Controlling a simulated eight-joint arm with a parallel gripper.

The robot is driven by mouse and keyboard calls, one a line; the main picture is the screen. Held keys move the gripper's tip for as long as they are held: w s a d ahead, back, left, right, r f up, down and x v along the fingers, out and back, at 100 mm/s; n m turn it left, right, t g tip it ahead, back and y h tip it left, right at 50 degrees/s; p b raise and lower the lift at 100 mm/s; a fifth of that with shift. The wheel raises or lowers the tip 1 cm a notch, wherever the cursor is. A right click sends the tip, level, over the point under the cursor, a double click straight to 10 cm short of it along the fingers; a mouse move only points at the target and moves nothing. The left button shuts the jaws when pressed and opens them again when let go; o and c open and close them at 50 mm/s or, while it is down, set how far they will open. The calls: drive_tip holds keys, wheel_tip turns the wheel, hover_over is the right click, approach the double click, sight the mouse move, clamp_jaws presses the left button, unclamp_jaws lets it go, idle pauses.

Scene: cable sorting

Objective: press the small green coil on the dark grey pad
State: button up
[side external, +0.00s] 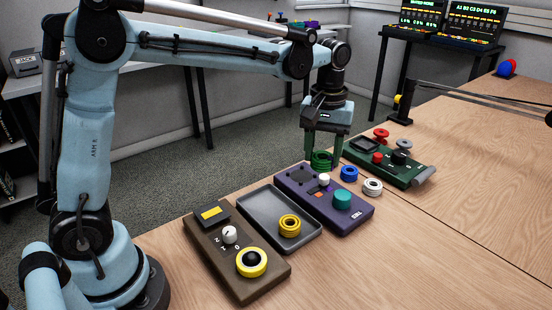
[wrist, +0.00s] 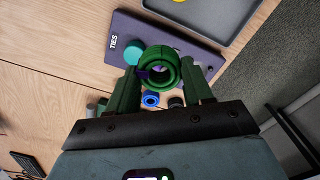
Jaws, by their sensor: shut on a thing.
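The small green coil (side external: 321,160) is between the fingers of my gripper (side external: 322,163), which is shut on it. In the wrist view the green coil (wrist: 160,68) sits between both green fingers, its hole facing the camera. The coil is above the far right part of a purple box (side external: 342,220); whether it touches anything below is not clear. In the wrist view the pad cannot be made out.
A blue coil (side external: 349,173) and a white coil (side external: 372,187) lie right of the purple box. A grey tray (side external: 262,205) holds a yellow coil (side external: 289,226). A brown box (side external: 237,275) and a green box (side external: 402,178) with knobs stand either side.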

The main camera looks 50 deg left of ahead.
drive_tip(key=shift+a, duration=0.1)
drive_tip(key=shift+s+a+r, duration=0.1)
drive_tip(key=shift+s+a, duration=0.2)
drive_tip(key=s+a+f+n, duration=0.1)
drive_tip(key=s+a, duration=0.2)
drive_tip(key=s, duration=0.4)
drive_tip(key=s+a+f+n, duration=0.1)
drive_tip(key=s+a+n, duration=0.1)
drive_tip(key=s+a, duration=0.2)
drive_tip(key=s+a+f+n, duration=0.1)
drive_tip(key=s+a+f, duration=0.1)
drive_tip(key=s, duration=0.7)
drive_tip(key=shift+s+a, duration=0.4)
drive_tip(key=shift+a, duration=0.45)
drive_tip(key=shift+f, duration=1.9)
